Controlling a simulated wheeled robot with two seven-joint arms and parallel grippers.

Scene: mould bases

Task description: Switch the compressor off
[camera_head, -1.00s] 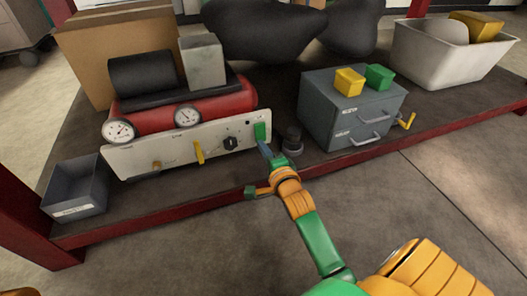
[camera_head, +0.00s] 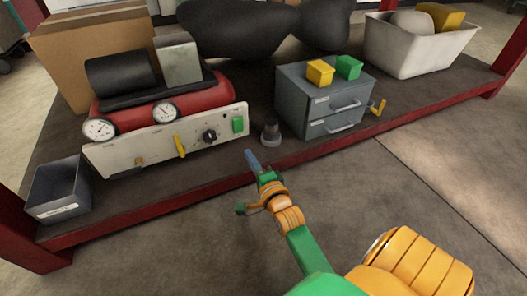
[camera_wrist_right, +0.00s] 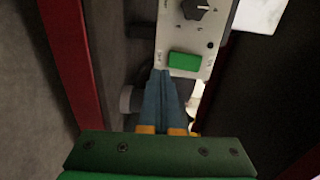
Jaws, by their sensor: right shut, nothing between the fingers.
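The compressor has a red tank (camera_head: 196,95) and a pale front panel (camera_head: 150,151) with two round gauges, a yellow lever (camera_head: 180,146), a black knob (camera_head: 209,136) and a green switch (camera_head: 238,125) at its right end. The green switch (camera_wrist_right: 185,61) and the knob (camera_wrist_right: 196,8) also show in the right wrist view. My right gripper (camera_head: 250,156) is shut and empty, just in front of and below the green switch, apart from it in the head view. In the right wrist view its blue fingertips (camera_wrist_right: 160,73) lie beside the switch. I cannot tell the switch's position. My left gripper is not in view.
A dark round object (camera_head: 270,132) stands right of the panel, near my right gripper. A grey drawer cabinet (camera_head: 297,103) carries yellow and green blocks. A white bin (camera_head: 400,57), a grey open box (camera_head: 57,196) and the shelf's red front edge (camera_head: 130,216) surround the space.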

